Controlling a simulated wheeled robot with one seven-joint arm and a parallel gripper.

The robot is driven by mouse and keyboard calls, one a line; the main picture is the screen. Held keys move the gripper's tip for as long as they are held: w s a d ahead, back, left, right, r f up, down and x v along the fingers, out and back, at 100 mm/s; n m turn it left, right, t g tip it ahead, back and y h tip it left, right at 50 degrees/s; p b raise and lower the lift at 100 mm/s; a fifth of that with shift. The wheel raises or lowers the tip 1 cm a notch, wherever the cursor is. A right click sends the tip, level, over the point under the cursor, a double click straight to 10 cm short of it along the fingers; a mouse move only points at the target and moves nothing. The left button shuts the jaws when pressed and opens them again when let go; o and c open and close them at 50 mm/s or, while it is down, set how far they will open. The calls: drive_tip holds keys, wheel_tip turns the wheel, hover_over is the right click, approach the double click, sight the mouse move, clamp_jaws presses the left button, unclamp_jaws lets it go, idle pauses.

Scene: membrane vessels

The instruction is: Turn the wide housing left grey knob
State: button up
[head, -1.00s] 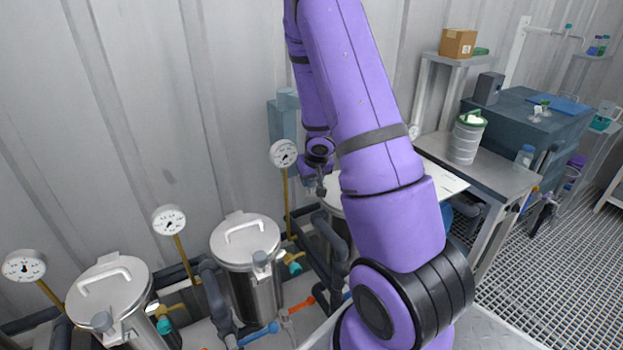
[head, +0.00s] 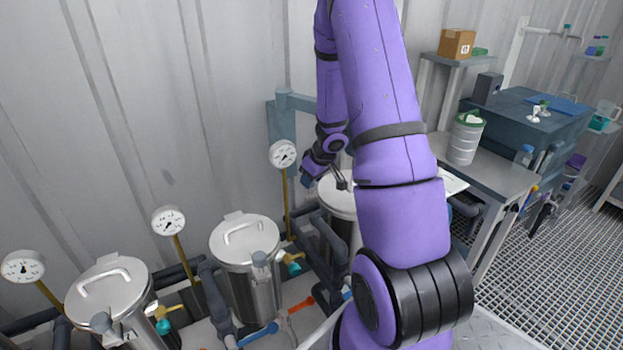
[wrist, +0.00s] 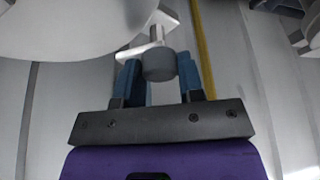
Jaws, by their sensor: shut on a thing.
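My gripper (head: 342,182) is at the rim of the rearmost steel vessel (head: 337,203), which my arm partly hides. In the wrist view, the blue fingers of my gripper (wrist: 158,82) stand on either side of a grey knob (wrist: 160,66) and are shut on it. The knob is a short, dark grey cylinder on a pale metal bracket (wrist: 150,42) beside a round, light lid (wrist: 75,28). In the head view the knob is too small and covered to make out.
Two more lidded steel vessels (head: 245,242) (head: 108,287) stand to the left. Dial gauges on yellow stems, such as the near one (head: 283,154), rise behind them. Dark pipes (head: 330,238) run between the vessels. A steel bench (head: 490,165) stands at the right.

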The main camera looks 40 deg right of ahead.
drive_tip(key=o, duration=0.9)
drive_tip(key=v, duration=1)
drive_tip(key=shift+s+r, duration=0.1)
drive_tip(key=shift+r, duration=0.3)
